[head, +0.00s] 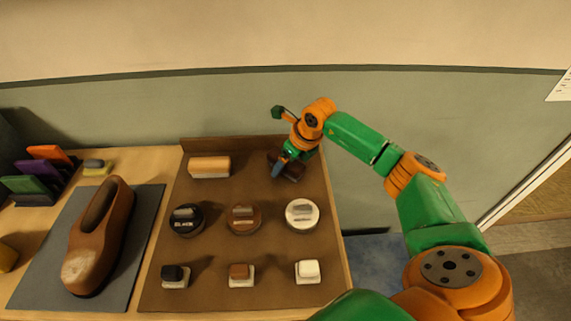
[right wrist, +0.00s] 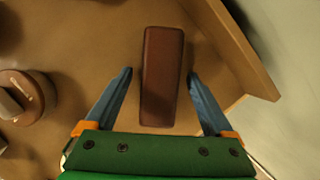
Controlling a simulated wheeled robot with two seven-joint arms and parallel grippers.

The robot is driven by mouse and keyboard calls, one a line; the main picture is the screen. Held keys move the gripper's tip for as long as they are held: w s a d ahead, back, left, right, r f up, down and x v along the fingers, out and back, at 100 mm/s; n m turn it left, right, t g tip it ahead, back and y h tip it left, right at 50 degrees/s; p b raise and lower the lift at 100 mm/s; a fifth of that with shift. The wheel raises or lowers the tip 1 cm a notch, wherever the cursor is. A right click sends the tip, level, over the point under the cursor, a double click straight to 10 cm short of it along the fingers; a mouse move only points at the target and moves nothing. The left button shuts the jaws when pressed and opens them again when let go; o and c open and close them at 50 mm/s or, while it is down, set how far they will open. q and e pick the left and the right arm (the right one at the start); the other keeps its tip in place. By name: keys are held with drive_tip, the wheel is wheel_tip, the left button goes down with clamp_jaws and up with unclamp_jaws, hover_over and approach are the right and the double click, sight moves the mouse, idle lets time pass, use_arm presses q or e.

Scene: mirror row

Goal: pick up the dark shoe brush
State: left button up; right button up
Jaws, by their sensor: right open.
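The dark shoe brush (head: 294,173) lies at the back right of the brown mat (head: 222,262), partly hidden by my right gripper in the head view. In the right wrist view the brush (right wrist: 162,88) is a long reddish-brown block. My right gripper (head: 279,170) is open above it. In the right wrist view its two blue fingers (right wrist: 159,74) stand on either side of the brush, with a gap on each side. My left gripper is not in view.
A lighter orange-brown brush (head: 209,167) lies at the back left of the mat. Round tins, including a brown tin (head: 243,219), and small daubers stand nearer the front. A brown shoe (head: 100,240) lies on a grey mat to the left. A raised ledge (right wrist: 240,45) runs beyond the brush.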

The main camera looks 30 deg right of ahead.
clamp_jaws()
drive_tip(key=shift+r, duration=0.1)
drive_tip(key=shift+r+p, duration=0.4)
drive_tip(key=shift+p, duration=0.05)
wheel_tip(320, 180, up, 2)
drive_tip(key=b, duration=0.2)
drive_tip(key=shift+b, duration=0.35)
drive_tip(key=s+a+r+b, duration=0.3)
drive_tip(key=s+a+r, duration=0.1)
drive_tip(key=s+r, duration=0.6)
drive_tip(key=s, duration=0.3)
drive_tip(key=shift+s+r+b, duration=0.25)
drive_tip(key=shift+r+b, duration=0.05)
drive_tip(key=shift+a, duration=0.1)
